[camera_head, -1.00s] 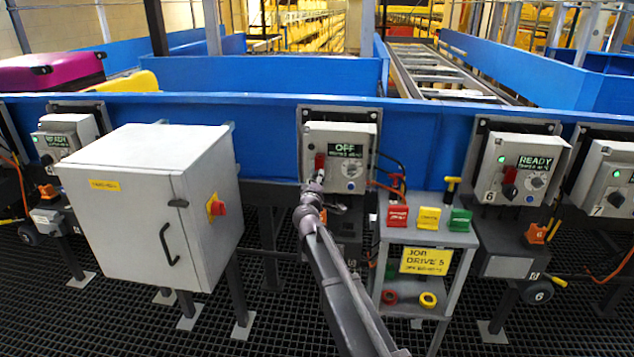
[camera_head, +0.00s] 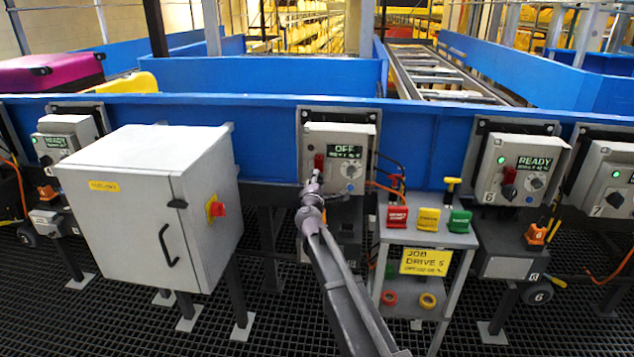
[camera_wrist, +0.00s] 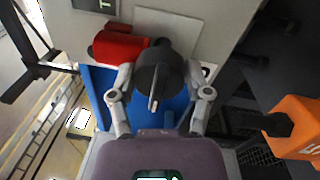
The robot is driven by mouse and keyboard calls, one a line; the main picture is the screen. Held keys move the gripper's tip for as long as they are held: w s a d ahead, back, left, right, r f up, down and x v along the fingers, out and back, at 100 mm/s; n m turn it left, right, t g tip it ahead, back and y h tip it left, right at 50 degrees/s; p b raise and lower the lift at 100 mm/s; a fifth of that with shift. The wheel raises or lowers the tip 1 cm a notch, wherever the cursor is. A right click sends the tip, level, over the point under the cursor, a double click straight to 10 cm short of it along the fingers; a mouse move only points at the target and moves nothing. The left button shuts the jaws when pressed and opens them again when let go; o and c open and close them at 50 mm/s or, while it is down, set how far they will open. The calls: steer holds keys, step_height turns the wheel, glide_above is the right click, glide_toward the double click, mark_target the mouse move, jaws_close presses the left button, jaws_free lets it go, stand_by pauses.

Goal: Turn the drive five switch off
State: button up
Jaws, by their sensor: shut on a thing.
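The grey control box (camera_head: 362,142) in the middle of the blue conveyor side has a display (camera_head: 345,151) that reads OFF. A red switch handle (camera_head: 319,161) stands upright on its left side. My gripper (camera_head: 315,182) is at the front of the box, just below the red handle. In the wrist view my gripper (camera_wrist: 160,92) has a finger on each side of a black round switch knob (camera_wrist: 155,72) and is shut on it. The red handle (camera_wrist: 118,46) shows beside the knob. My arm hides part of the area below the box.
A large grey cabinet (camera_head: 120,220) stands left of my arm. A small stand (camera_head: 445,240) with coloured padlock-like blocks and a "JOB DRIVE 5" sign (camera_head: 425,261) is close on the right. The drive 6 box (camera_head: 515,165) farther right shows READY with a green light.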

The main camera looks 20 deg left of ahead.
steer(key=shift+w, duration=0.1)
steer(key=o, duration=1.2)
steer(key=shift+c, duration=0.2)
